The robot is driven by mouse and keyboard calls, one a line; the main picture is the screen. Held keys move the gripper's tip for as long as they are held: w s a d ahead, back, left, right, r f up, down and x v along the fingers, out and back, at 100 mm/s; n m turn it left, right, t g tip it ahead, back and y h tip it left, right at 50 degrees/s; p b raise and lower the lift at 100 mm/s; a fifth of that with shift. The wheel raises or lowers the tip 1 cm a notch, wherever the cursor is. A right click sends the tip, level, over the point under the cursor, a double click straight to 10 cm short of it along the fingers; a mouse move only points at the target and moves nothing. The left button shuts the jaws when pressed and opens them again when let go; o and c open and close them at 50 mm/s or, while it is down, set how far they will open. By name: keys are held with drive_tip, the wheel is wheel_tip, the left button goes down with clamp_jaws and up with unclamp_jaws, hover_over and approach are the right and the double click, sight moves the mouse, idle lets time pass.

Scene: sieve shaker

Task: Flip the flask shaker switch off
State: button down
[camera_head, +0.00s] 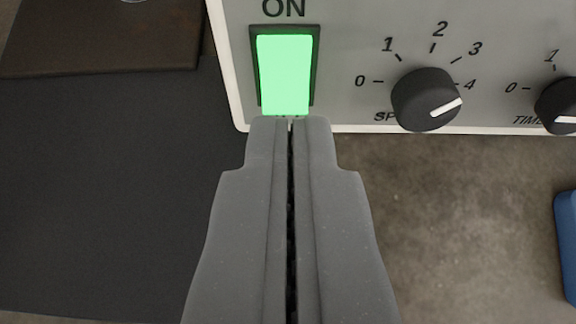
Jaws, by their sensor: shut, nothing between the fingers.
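The switch (284,72) is a bright green, lit rocker in a black frame on the light grey front panel (350,25) of the shaker. The word ON is printed above it. My gripper (290,122) is shut and empty, with its fingertips at the lower end of the switch in the picture. The tips overlap the bottom of the switch's frame and hide it. I cannot tell whether they touch the switch.
A black speed knob (426,98) with a white pointer sits right of the switch, its pointer near 4. A second, time knob (558,105) is cut off at the right edge. A blue object (567,245) lies at the right. A dark mat (110,190) and brown board (100,40) are left.

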drive_tip(key=p+v, duration=0.1)
drive_tip(key=v, duration=0.7)
drive_tip(key=shift+r, duration=0.2)
drive_tip(key=s+d+r+t, duration=0.1)
drive_tip(key=s+d+r, duration=0.2)
drive_tip(key=r, duration=0.5)
drive_tip(key=s+d+r+t, duration=0.1)
drive_tip(key=s+d+r, duration=0.15)
drive_tip(key=r, duration=0.55)
drive_tip(key=s+d+r, duration=0.2)
drive_tip(key=d+r, duration=0.2)
drive_tip(key=r, duration=0.4)
drive_tip(key=s+d+r+t, duration=0.1)
drive_tip(key=s+d+r, duration=0.2)
drive_tip(key=s+r, duration=0.6)
drive_tip(key=s+d+r+t, duration=0.2)
drive_tip(key=s+d+r, duration=0.2)
drive_tip(key=s+r, duration=0.5)
drive_tip(key=shift+s+r, duration=0.2)
drive_tip(key=shift+r, duration=0.15)
drive_tip(key=shift+a, duration=0.15)
